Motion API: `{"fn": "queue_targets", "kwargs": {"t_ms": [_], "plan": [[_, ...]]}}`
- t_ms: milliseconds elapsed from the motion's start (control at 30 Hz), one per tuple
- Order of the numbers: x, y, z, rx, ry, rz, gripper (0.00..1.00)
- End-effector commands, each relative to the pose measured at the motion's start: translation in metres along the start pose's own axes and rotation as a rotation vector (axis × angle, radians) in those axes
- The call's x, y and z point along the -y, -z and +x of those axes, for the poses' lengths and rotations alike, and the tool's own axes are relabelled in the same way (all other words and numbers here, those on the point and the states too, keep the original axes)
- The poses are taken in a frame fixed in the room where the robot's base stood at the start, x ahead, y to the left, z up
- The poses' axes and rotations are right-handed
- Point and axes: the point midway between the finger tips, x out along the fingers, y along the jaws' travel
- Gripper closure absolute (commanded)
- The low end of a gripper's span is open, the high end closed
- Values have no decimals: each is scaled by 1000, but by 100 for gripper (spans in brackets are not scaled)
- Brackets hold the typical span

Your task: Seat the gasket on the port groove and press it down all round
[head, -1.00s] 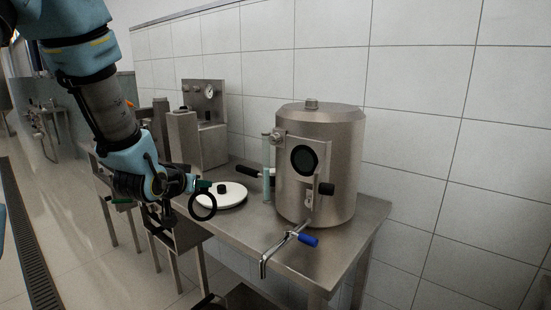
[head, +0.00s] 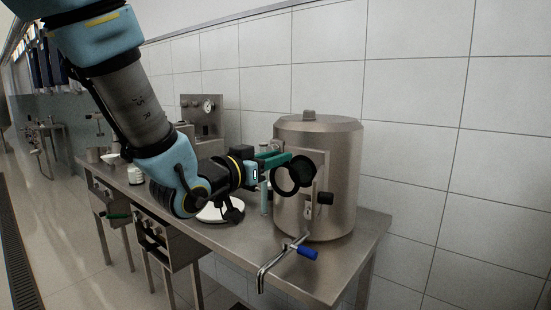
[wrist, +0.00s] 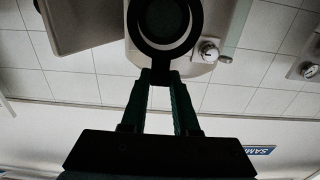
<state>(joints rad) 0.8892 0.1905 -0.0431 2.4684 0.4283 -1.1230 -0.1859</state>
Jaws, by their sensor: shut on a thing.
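The gasket is a black ring (head: 284,195), upright in front of the steel tank (head: 338,150). My gripper (head: 281,158) is shut on the ring's edge with its green fingers. The port is a dark round face (head: 300,174) on the tank's front, partly covered by the ring in the head view. In the wrist view my gripper (wrist: 160,76) holds the ring (wrist: 163,52), and the dark port (wrist: 163,18) shows through its opening. The ring looks roughly centred there, its top cut off by the frame. I cannot tell whether ring and port touch. The groove is not distinguishable.
A gauge panel (head: 200,108) stands farther back. The tiled wall is behind the tank.

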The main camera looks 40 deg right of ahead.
Motion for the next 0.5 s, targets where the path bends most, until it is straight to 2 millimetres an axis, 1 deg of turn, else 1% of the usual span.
{"fn": "queue_targets", "kwargs": {"t_ms": [167, 500], "plan": [[0, -2, 0, -1, 0, -2, 100], [1, -2, 32, 1, 1, -2, 100]]}}
